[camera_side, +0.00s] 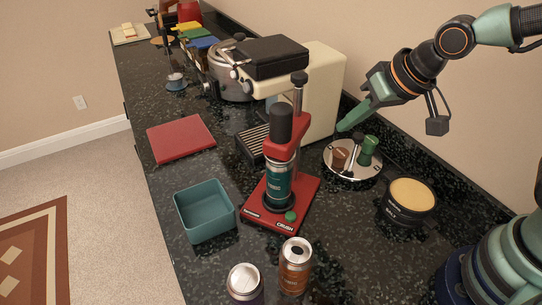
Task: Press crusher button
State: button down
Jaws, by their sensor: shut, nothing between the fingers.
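The red can crusher (296,198) stands on the dark counter in the middle of the view. A teal can (277,183) stands upright in it under the black pressing head (280,122). The green crusher button (290,216) is on the front right of its red base, beside the word CRUSH. My gripper (341,128) is green and shut, with nothing in it. It points down and left, in the air up and to the right of the crusher, apart from the button.
Two cans, one orange-brown (294,270) and one dark (245,286), stand in front of the crusher. A teal bin (207,212) is left of it. A round tray (353,172) with small tools and a black tub (408,200) are at right. A cream coffee machine (323,85) stands behind.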

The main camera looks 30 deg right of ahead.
jog(key=y, duration=0.2)
send_over(293, 217)
notch_tip(293, 217, down, 6)
jog(key=shift+f+m, duration=0.1)
jog(key=shift+m, duration=0.4)
jog(key=shift+f, duration=0.1)
jog(key=shift+f, duration=4.3)
jog(key=shift+f, duration=0.45)
jog(key=shift+f, duration=0.4)
jog(key=shift+r, duration=0.85)
